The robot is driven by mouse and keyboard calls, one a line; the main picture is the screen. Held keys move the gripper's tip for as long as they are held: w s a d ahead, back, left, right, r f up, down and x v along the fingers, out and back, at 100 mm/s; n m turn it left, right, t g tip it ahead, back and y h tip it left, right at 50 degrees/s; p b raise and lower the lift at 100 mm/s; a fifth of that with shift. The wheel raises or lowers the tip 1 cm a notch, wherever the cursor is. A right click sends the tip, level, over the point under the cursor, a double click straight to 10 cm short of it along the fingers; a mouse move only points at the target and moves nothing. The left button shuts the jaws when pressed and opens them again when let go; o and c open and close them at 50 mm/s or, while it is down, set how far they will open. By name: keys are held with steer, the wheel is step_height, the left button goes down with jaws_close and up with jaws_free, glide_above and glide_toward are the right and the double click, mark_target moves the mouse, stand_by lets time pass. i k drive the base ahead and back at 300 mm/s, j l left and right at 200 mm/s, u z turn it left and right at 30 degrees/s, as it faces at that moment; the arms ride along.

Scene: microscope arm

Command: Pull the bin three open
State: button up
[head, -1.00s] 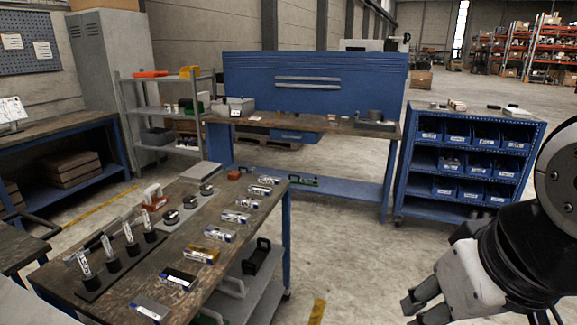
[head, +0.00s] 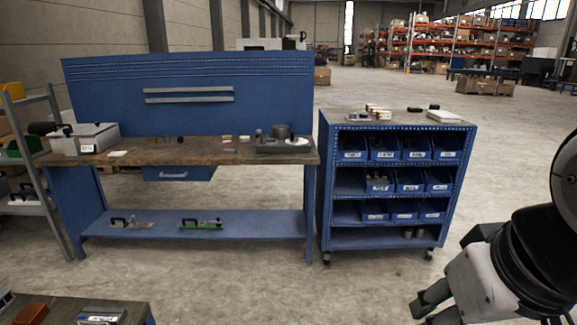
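A blue wheeled shelf cart (head: 325,190) stands right of the workbench. It holds rows of blue open-front bins with white labels. The top row has several bins, including a left one (head: 353,149), a middle one (head: 416,149) and a right one (head: 447,149). Below are a second row (head: 408,182) and a third row (head: 404,210). The labels are too small to read, so I cannot tell which is bin three. My gripper (head: 425,312) is at the lower right, in front of and well apart from the cart. Its fingers look spread and empty, partly cut off by the frame.
A blue workbench (head: 180,158) with a drawer (head: 178,173) and lower shelf stands left of the cart. A table corner (head: 130,305) is at the lower left. A grey rack (head: 50,180) stands at the far left. The floor (head: 280,295) before the cart is clear.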

mark_target(383, 146)
steer(key=i+z, duration=0.15)
steer(key=i, duration=0.8)
steer(key=i+j+z, duration=0.15)
steer(key=i, duration=0.75)
steer(key=i+l+z, duration=0.25)
steer(key=i, duration=1.3)
steer(key=j, duration=0.1)
